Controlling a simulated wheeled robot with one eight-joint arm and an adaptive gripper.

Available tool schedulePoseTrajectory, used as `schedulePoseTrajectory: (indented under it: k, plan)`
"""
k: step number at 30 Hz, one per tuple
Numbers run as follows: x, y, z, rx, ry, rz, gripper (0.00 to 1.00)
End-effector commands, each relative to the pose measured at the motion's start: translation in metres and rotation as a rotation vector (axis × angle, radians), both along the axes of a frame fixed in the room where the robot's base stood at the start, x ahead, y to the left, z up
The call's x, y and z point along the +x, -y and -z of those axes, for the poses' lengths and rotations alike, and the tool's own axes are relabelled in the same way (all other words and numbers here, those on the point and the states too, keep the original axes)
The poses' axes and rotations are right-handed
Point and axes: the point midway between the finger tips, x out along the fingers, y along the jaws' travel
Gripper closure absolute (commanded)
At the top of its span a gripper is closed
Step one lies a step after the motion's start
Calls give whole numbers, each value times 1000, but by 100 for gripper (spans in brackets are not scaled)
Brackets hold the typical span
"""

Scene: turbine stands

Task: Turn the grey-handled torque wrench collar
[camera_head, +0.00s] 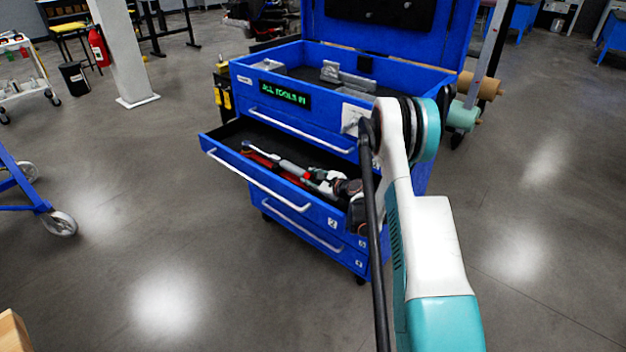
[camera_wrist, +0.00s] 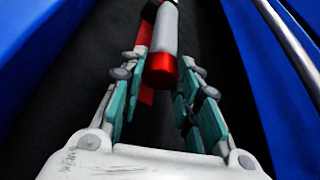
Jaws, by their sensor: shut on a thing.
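The torque wrench (camera_wrist: 164,32) has a grey handle with a red end and lies along the open drawer, running away from me in the wrist view. My gripper (camera_wrist: 163,66) is shut on the wrench near the red end, with teal finger pads on either side. In the head view the wrench (camera_head: 290,167) lies in the drawer, and my gripper reaches in from the right, partly hidden by my arm. The collar cannot be made out clearly.
The open drawer (camera_head: 222,148) belongs to a blue tool cabinet (camera_head: 325,212). A flat red strip (camera_wrist: 146,97) lies beside and below the wrench. The cabinet's open top tray (camera_head: 300,89) holds grey metal parts (camera_head: 345,76). Floor in front is clear.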

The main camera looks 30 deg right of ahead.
Motion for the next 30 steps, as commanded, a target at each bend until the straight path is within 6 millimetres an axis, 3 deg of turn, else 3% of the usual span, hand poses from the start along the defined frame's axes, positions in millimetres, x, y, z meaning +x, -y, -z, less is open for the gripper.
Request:
schedulePoseTrajectory:
  k: [12, 27, 28, 30]
  plan:
    - [0, -2, 1, -159, 65, -1, 94]
    - [0, -1, 1, -175, 71, 0, 94]
    - [0, -1, 1, -175, 71, 0, 63]
    - [0, -1, 1, -175, 71, 0, 49]
